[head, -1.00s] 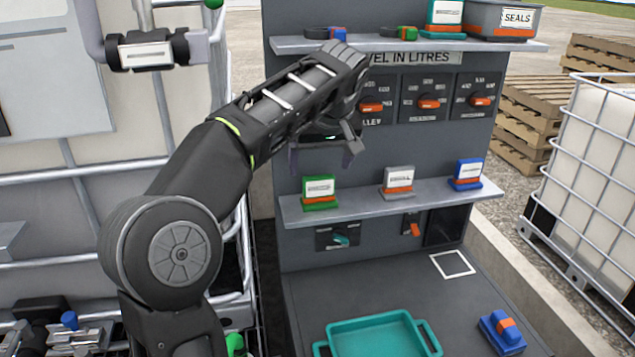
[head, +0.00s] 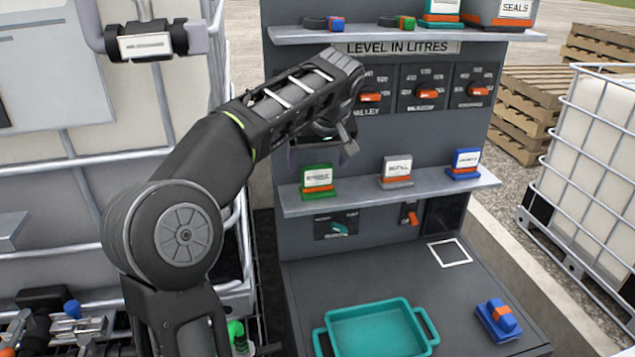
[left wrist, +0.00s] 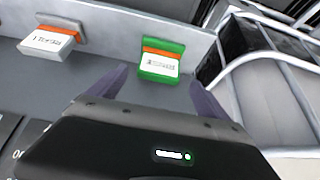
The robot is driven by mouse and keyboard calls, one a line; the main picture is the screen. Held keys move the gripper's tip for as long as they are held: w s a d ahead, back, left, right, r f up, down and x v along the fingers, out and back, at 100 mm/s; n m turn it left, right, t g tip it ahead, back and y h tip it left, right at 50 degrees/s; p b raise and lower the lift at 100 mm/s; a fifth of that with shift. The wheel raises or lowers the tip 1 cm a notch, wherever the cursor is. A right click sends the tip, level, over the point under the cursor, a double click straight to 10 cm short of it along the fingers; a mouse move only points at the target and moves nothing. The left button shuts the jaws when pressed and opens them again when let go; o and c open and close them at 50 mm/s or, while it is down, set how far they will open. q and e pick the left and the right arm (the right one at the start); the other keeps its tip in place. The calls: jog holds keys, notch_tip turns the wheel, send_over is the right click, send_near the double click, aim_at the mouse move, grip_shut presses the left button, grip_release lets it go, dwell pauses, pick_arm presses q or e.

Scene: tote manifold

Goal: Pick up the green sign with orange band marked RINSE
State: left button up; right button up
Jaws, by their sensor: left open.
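The green sign with an orange band (head: 317,181) stands upright on the left part of the lower grey shelf (head: 400,193); its lettering is too small to read. My left gripper (head: 322,158) is open and empty, just above the sign in the head view. In the left wrist view the green sign (left wrist: 160,60) sits ahead, between and beyond the two fingertips of my left gripper (left wrist: 155,85), apart from them. My right gripper is not in view.
A grey sign (head: 396,171) and a blue sign (head: 465,164) stand farther right on the same shelf. Above are dials (head: 423,92) and an upper shelf (head: 410,31). Below lie a teal tray (head: 372,330) and a blue object with an orange band (head: 499,321).

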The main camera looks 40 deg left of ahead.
aim_at(318, 167)
pick_arm(q)
jog(key=p+x, duration=0.1)
jog(key=x, duration=0.3)
jog(key=shift+w+f, duration=0.15)
jog(key=shift+w, duration=0.05)
dwell(0.3)
jog(key=c, duration=1.5)
jog(key=shift+o, duration=0.2)
